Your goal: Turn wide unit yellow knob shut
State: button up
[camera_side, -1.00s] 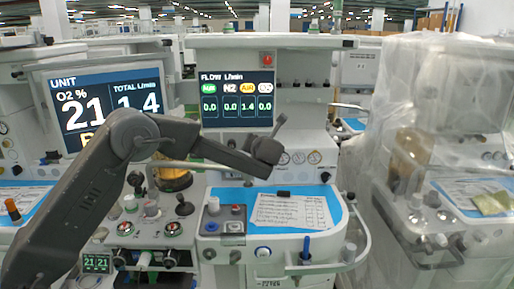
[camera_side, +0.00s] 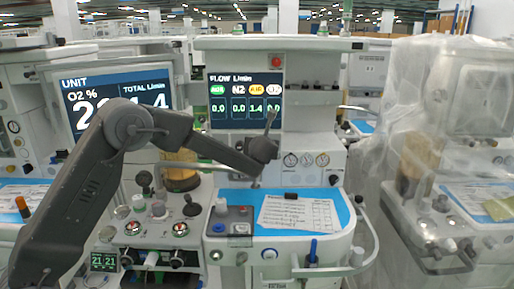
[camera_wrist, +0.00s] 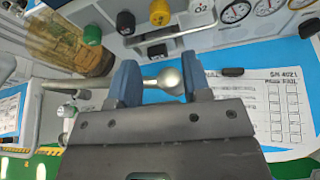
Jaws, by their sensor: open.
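My gripper (camera_wrist: 160,83) is open, with two blue fingers apart. A silver ball-ended rod (camera_wrist: 168,80) shows between the fingers; I cannot tell whether it touches them. In the side view my gripper (camera_side: 260,155) is in front of the unit, above its worktop. The flow screen (camera_side: 244,100) reads 1.4 under a yellow label.
A glass cylinder (camera_wrist: 62,45) is at left. A paper form (camera_side: 298,213) lies on the blue worktop. A plastic-covered unit (camera_side: 450,140) stands at right.

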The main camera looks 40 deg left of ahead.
jog(key=x, duration=1.2)
jog(key=shift+f, duration=0.1)
jog(key=shift+c, duration=0.2)
jog(key=c, duration=0.6)
